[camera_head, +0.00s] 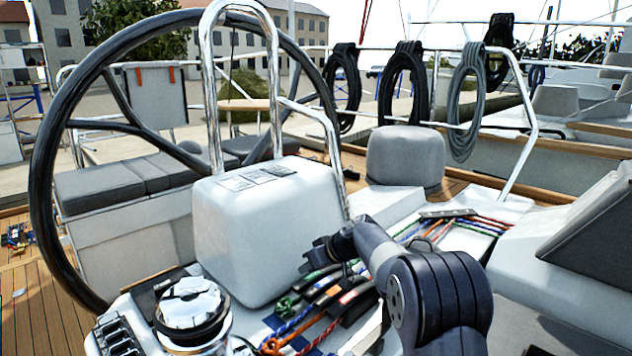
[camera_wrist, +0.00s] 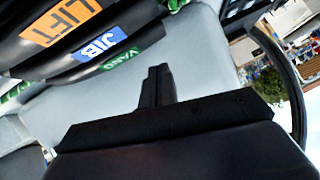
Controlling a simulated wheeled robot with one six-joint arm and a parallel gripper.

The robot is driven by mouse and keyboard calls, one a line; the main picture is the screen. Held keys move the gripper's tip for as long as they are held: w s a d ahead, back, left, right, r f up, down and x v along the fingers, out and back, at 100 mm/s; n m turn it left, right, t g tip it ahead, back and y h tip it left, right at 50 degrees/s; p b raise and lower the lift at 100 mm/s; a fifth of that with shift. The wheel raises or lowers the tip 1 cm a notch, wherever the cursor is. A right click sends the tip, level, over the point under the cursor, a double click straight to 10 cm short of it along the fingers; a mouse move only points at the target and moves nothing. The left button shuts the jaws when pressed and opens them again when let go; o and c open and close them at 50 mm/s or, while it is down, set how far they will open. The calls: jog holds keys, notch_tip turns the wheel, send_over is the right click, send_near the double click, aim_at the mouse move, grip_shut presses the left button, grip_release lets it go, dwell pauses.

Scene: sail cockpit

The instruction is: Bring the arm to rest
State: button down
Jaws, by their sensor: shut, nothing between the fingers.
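My gripper (camera_head: 314,256) is at the end of my dark arm, beside the lower right of the white pedestal box (camera_head: 262,228) and above the rope clutches. Whether it touches the box cannot be told. My arm is bent, its elbow at the lower right. In the wrist view my gripper (camera_wrist: 157,74) shows its dark fingers together, with nothing between them. Dark clutch levers (camera_wrist: 35,50) labelled LIFT, JIB and VANG lie to its upper left there, apart from the fingers. A pale surface fills the space behind the fingers.
A large black steering wheel (camera_head: 45,150) and a steel rail (camera_head: 208,100) stand around the pedestal. A chrome winch (camera_head: 190,305) stands at the lower left. Coloured ropes (camera_head: 285,335) run below the clutches.

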jog(key=w+d+r+m+g+y+p, duration=0.3)
jog(key=w+d+r+y+p, duration=0.1)
jog(key=p, duration=1.3)
jog(key=shift+w+d+r+y, duration=0.3)
jog(key=shift+w+d+r, duration=0.35)
jog(key=shift+r, duration=0.25)
jog(key=shift+r, duration=0.1)
jog(key=shift+a, duration=0.1)
